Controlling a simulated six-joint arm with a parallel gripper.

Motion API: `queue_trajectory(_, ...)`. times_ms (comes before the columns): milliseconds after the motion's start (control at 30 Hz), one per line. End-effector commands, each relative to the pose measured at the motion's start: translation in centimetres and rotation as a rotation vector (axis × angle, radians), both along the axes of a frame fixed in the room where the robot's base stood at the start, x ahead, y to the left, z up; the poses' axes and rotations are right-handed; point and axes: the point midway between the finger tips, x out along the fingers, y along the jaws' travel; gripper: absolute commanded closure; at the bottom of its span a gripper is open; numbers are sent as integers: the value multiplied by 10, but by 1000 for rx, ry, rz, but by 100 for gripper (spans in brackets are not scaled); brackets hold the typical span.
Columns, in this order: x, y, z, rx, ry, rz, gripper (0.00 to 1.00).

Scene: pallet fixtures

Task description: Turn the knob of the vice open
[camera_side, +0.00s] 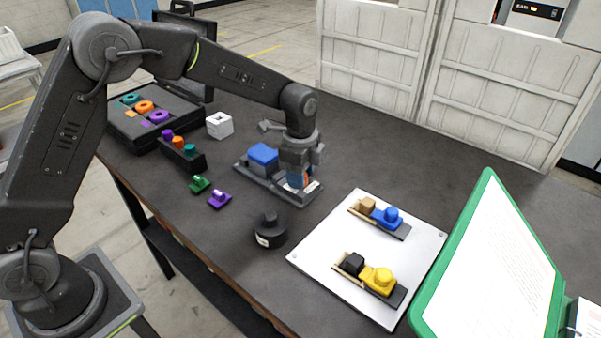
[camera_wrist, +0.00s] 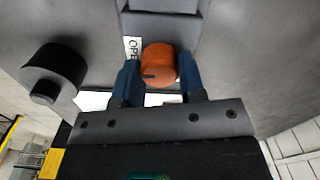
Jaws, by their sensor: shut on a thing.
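The vice has a dark grey base (camera_side: 247,171) with a blue block (camera_side: 263,155) on it, near the middle of the table. Its orange knob (camera_wrist: 158,65) has a dark line mark, which points left in the wrist view. A white label (camera_wrist: 132,50) with the letters "OPE" lies beside the knob. My gripper (camera_wrist: 158,75) points down at the right end of the vice, with its two blue fingers shut on either side of the knob. In the side view my gripper (camera_side: 301,178) mostly hides the knob.
A black round knob-like object (camera_side: 270,230) stands in front of the vice. A white plate (camera_side: 330,240) with two small fixtures, one blue and one yellow, lies to the right. A white block (camera_side: 219,125), green and purple pieces, and a black tray (camera_side: 125,125) are on the left.

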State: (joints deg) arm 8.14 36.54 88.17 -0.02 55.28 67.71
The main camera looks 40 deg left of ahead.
Motion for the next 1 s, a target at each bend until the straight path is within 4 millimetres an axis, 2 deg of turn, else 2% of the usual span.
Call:
queue_trajectory(200, 0, 0, 0, 0, -1, -4, 87)
queue_trajectory(233, 0, 0, 0, 0, -1, -4, 60)
queue_trajectory(467, 0, 0, 0, 0, -1, -2, 38)
queue_trajectory(767, 0, 0, 3, 0, -1, -1, 37)
queue_trajectory(867, 0, 0, 12, 0, -2, -1, 37)
queue_trajectory(1000, 1, 0, 38, -1, -5, -1, 37)
